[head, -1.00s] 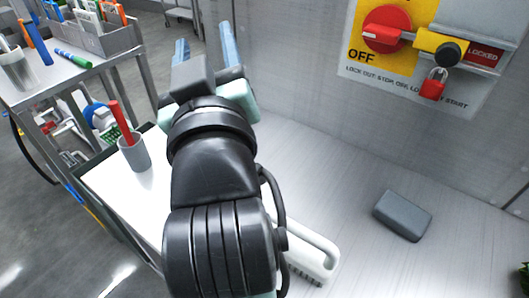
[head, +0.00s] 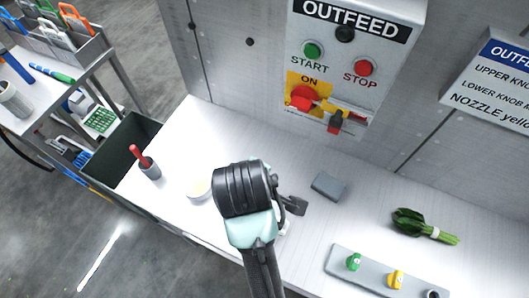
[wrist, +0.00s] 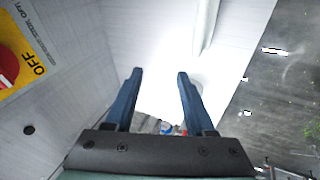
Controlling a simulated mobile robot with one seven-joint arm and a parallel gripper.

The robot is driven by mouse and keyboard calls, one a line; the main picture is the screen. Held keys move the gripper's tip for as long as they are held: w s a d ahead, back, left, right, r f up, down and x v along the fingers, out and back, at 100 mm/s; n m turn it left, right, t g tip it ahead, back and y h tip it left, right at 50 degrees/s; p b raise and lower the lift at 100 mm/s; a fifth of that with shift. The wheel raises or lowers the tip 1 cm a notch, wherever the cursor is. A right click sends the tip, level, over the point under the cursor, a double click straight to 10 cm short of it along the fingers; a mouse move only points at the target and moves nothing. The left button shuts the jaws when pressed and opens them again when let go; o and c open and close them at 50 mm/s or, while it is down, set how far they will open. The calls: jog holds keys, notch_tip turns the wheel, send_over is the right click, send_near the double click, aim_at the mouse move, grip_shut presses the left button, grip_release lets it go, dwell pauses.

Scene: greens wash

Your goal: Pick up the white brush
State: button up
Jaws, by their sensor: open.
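The white brush is mostly hidden behind my arm in the head view; a small white piece (head: 284,229) beside the arm may be part of it. In the wrist view a long white shape (wrist: 205,28), probably its handle, lies on the pale bench top beyond my fingers. My gripper (wrist: 160,76) is open, with two blue fingers apart and nothing between them. The fingers are not clearly visible in the head view.
A grey block (head: 328,186) lies right of my arm, with leafy greens (head: 425,226) and a knob plate (head: 340,265) farther right. A control panel (head: 345,65) is on the wall behind.

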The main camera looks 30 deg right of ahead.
jog(key=s+r+n+g+p, duration=0.1)
jog(key=s+g+p, duration=0.2)
jog(key=s+p, duration=0.3)
jog(key=shift+y, duration=0.3)
jog(key=x, duration=0.4)
jog(key=s+x, duration=0.1)
jog(key=x, duration=0.1)
jog(key=shift+w+a+f+b, duration=0.15)
jog(key=shift+f+b, duration=0.1)
jog(key=shift+b, duration=0.15)
jog(key=shift+p+x, duration=0.65)
jog(key=shift+x, duration=2.35)
jog(key=shift+a, duration=0.1)
grip_shut()
